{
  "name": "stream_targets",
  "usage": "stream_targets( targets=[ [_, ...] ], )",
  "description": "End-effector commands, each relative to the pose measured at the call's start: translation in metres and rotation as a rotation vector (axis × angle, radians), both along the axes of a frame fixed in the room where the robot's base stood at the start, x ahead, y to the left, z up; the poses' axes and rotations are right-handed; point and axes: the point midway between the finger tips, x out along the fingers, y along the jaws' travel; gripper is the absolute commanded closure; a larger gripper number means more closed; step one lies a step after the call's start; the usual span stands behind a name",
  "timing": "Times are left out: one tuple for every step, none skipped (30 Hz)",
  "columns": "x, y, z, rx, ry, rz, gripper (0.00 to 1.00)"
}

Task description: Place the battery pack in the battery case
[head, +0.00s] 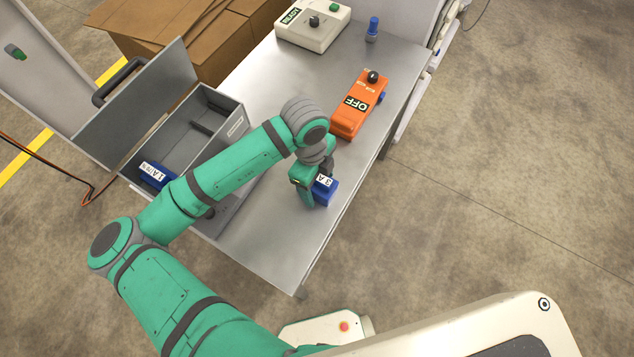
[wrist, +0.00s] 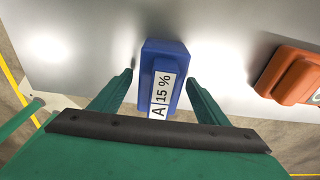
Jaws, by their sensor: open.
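A blue battery pack (head: 326,196) with a white label stands near the right edge of the metal table. In the wrist view the pack (wrist: 165,60) shows a label reading "A 15 %". My gripper (head: 308,186) is over it, partly hiding it in the head view. In the wrist view my gripper's fingers (wrist: 160,78) are open, one on each side of the pack, with gaps showing. The grey battery case (head: 229,104) is open at the left of the table, its lid raised. Another blue pack (head: 157,174) with a label lies in its near left part. My arm hides part of the case.
An orange device (head: 361,97) marked "OFF" lies beyond my gripper; it also shows in the wrist view (wrist: 292,78). A white box (head: 312,27) with a green button and a small blue cylinder (head: 372,30) stand at the far end. Cardboard boxes (head: 180,30) are behind the case.

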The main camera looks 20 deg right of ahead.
Motion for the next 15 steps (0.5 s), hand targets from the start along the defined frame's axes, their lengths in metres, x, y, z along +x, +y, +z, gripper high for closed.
stream_targets(
  targets=[
    [0.0001, 0.0001, 0.0001, 0.0, 0.0, 0.0, 0.31],
    [0.0, 0.0, 0.0002, 0.0, 0.0, 0.0, 0.36],
    [0.0, 0.0, 0.0002, 0.0, 0.0, 0.0, 0.46],
    [0.0, 0.0, 0.0002, 0.0, 0.0, 0.0, 0.53],
    [0.0, 0.0, 0.0003, 0.0, 0.0, 0.0, 0.6],
    [0.0001, 0.0001, 0.0003, 0.0, 0.0, 0.0, 0.69],
    [0.0, 0.0, 0.0003, 0.0, 0.0, 0.0, 0.77],
    [0.0, 0.0, 0.0003, 0.0, 0.0, 0.0, 0.84],
    [0.0, 0.0, 0.0003, 0.0, 0.0, 0.0, 0.93],
    [0.0, 0.0, 0.0004, 0.0, 0.0, 0.0, 1.0],
    [0.0003, 0.0, 0.0009, -0.001, -0.001, 0.0, 1.0],
    [0.0003, 0.0, 0.001, -0.001, -0.001, 0.0, 1.0],
    [0.0003, 0.0, 0.0009, -0.001, -0.001, 0.0, 1.0],
    [0.0003, 0.0, 0.0009, -0.001, -0.001, 0.0, 1.0],
    [0.0003, 0.0, 0.001, -0.001, -0.001, 0.0, 1.0]
  ],
)
